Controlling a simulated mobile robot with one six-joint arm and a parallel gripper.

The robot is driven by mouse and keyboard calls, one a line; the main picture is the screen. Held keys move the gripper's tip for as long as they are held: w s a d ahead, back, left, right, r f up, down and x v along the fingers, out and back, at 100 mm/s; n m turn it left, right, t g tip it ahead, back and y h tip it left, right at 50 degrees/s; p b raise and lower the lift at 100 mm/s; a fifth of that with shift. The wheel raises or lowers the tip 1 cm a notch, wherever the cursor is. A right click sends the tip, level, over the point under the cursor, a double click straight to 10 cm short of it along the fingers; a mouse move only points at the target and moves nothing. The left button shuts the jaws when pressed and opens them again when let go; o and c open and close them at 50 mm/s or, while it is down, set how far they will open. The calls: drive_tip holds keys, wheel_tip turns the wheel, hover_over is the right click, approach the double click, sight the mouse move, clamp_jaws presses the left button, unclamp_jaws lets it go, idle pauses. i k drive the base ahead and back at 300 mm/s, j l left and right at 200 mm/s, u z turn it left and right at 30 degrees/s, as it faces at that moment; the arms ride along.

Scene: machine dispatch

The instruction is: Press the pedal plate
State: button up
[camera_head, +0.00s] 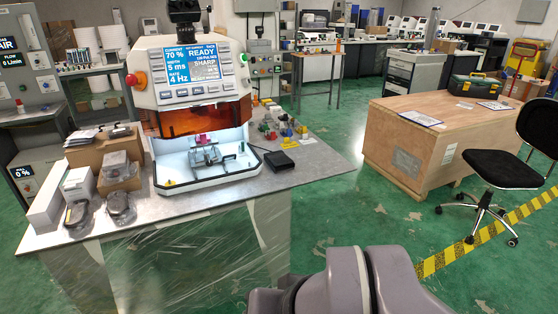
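A small black wedge-like block (280,160) lies on the grey bench top (318,160), just right of the white machine. It looks like a pedal with a plate on top, but it is too small to be sure. A dark cable seems to run from it toward the machine. The white benchtop machine (145,88) has a lit screen (207,60) reading READY and a raised orange shield above a lit work chamber. A grey link of my arm fills the bottom middle, well in front of the bench. My gripper is out of view.
Cardboard boxes (92,152) and wrapped parts crowd the bench's left side. Small coloured fittings (285,130) stand behind the black block. A wooden crate (405,165) and a black chair (490,168) stand to the right. Green floor is clear between bench and crate.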

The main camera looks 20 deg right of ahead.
sight(277, 159)
drive_tip(key=i+l, duration=0.5)
drive_tip(key=i, duration=0.15)
drive_tip(key=i+l, duration=1.05)
drive_tip(key=i, duration=0.3)
